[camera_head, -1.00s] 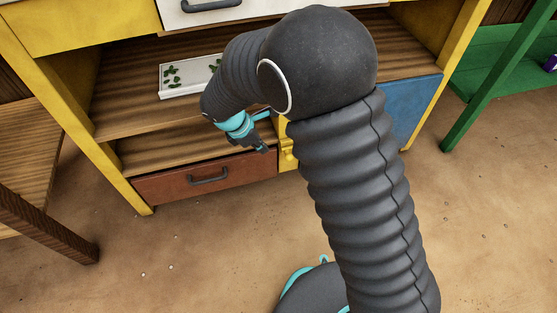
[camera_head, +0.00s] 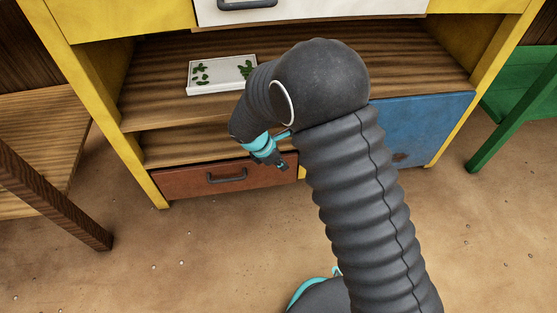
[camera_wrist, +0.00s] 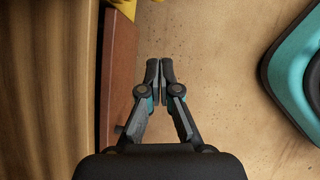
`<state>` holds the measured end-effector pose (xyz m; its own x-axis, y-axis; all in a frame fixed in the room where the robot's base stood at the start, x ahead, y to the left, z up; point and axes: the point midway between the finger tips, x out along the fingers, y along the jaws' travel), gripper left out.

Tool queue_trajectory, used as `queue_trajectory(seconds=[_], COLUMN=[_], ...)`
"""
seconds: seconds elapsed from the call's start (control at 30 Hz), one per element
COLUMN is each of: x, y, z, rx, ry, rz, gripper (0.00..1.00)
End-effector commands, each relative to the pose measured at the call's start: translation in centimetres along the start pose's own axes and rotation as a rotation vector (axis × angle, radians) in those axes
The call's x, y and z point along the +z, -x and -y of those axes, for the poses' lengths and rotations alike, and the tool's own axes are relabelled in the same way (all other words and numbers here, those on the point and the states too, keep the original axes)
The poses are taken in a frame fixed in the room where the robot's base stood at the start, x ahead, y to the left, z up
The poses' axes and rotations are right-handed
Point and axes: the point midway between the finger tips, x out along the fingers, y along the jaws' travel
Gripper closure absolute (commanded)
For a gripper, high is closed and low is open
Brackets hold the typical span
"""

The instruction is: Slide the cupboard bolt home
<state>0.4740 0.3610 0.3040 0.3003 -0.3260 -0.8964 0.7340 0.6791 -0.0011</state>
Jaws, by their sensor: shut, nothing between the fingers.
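The cupboard has a blue door (camera_head: 425,128) at lower right, partly hidden behind my arm; it looks closed. The bolt cannot be made out in the head view, where my arm covers the door's left side. A sliver of yellow (camera_head: 302,172) shows between the red drawer and my arm. A yellow part also shows at the top edge of the wrist view (camera_wrist: 125,7), but I cannot tell whether it is the bolt. My gripper (camera_head: 284,167) is shut and empty, in front of the red drawer's right end. Its closed fingertips show in the wrist view (camera_wrist: 159,68).
The red drawer (camera_head: 190,184) with a dark handle is shut. A white tray (camera_head: 210,90) with green leaves lies on the shelf above. A wooden table (camera_head: 40,130) stands left and a green stand (camera_head: 520,105) right.

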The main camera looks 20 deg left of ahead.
Motion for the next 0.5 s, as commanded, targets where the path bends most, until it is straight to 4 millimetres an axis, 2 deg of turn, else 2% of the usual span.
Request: queue_trajectory(seconds=[0.1,0.27,0.33,0.5], x=[-0.1,0.0,1.5,3.2], y=[-2.6,-5.3,-5.2,-5.6], z=[0.1,0.0,0.0,0.0], rx=[-0.003,-0.002,0.0,0.001], ry=[-0.001,0.0,-0.005,-0.002], rz=[0.0,0.0,0.0,0.001], gripper=[1.0,1.0,1.0,1.0])
